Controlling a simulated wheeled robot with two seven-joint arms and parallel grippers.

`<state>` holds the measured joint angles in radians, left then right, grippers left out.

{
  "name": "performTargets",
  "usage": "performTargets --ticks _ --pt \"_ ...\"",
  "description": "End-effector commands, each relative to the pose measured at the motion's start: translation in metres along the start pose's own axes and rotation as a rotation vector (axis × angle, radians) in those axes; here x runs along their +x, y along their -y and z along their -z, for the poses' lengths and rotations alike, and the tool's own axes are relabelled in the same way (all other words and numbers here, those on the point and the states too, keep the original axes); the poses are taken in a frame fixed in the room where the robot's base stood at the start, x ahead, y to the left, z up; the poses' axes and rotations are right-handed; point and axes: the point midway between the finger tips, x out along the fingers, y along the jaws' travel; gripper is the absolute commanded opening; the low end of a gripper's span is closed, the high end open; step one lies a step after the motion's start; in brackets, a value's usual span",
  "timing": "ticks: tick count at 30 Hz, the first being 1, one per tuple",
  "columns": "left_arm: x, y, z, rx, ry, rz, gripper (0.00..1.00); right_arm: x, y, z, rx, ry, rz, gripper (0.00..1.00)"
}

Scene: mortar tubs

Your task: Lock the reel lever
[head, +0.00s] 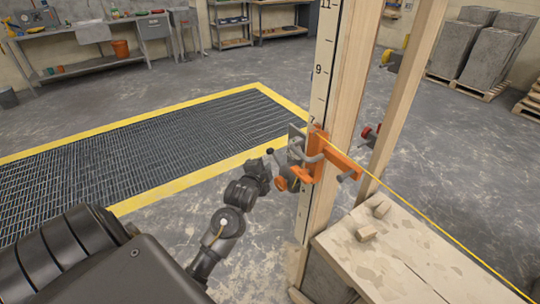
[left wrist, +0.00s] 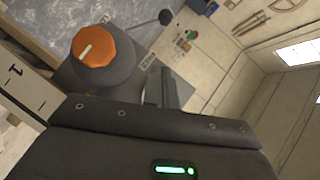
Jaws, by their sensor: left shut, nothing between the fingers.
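The reel (head: 294,178), a grey body with an orange knob, is mounted at the orange clamp (head: 330,156) on the wooden post. In the left wrist view the orange knob (left wrist: 101,47) has a white mark and sits on a dark round base. A lever with a black ball end (head: 270,152) sticks out left of the reel; the ball also shows in the left wrist view (left wrist: 166,17). My left gripper (head: 270,172) is shut and empty, just left of the reel and below the ball. Contact with the lever cannot be told. My right gripper is out of view.
A yellow line (head: 440,228) runs from the clamp to the lower right. A numbered rule (head: 321,75) runs up the post (head: 350,75). A stained bench (head: 385,245) stands at lower right. A yellow-edged floor grate (head: 130,155) lies left, with open floor around it.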

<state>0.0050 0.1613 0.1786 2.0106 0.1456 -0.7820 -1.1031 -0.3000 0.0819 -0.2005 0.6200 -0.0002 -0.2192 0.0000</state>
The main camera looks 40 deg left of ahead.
Motion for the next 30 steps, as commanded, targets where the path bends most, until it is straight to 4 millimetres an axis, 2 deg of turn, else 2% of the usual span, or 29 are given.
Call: performTargets --ticks 5,17,21,30 --pt "0.021 0.002 0.000 -0.001 0.001 0.000 0.00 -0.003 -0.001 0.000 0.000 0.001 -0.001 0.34" --pt "0.102 0.001 0.000 -0.002 0.001 -0.001 0.00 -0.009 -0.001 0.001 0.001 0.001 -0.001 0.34" --pt "0.114 0.000 -0.016 -0.002 0.002 -0.002 0.00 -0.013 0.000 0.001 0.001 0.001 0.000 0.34" --pt "0.126 0.000 -0.028 -0.001 -0.001 0.000 0.00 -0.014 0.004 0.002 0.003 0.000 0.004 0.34"
